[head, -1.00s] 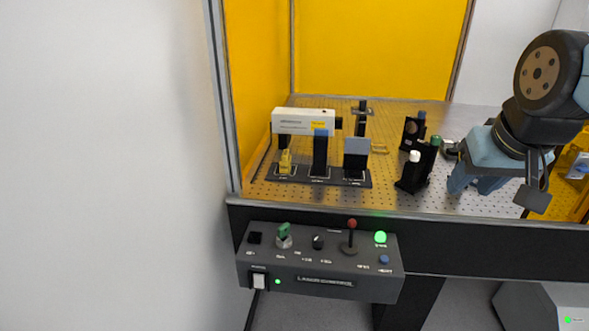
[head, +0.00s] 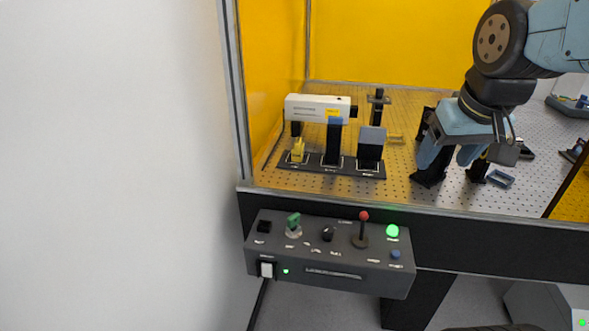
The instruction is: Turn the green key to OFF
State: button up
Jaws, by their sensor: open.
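The green key (head: 294,219) stands in a round metal switch near the left end of the top of the dark grey control box (head: 330,282). The labels around it are too small to read. My gripper (head: 450,163) points down over the perforated table, to the right of and above the box. Its two blue-grey fingers are apart, with nothing seen held between them. It is well away from the key and partly hides the black optic mounts behind it.
A red-topped lever (head: 363,228), a black knob (head: 328,233) and a lit green lamp (head: 392,231) share the box top. A white laser unit (head: 317,107) and black mounts stand on the perforated table (head: 262,179) behind. A white wall (head: 110,170) is at left.

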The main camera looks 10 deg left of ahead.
jog(key=w+a+f+n+g, duration=0.1)
jog(key=w+a+f+n, duration=0.15)
jog(key=a, duration=0.35)
jog(key=w+a+f+n+g, duration=0.1)
jog(key=w+a+n, duration=0.1)
jog(key=w+a, duration=0.3)
jog(key=n+g, duration=0.3)
jog(key=n, duration=0.1)
send_over(294, 216)
notch_tip(294, 216, down, 8)
notch_tip(294, 216, down, 13)
jog(key=shift+a+r, duration=0.1)
jog(key=shift+c, duration=0.3)
jog(key=c, duration=1)
jog(key=shift+m, duration=1.35)
jog(key=shift+c, duration=0.3)
jog(key=shift+m, duration=1.2)
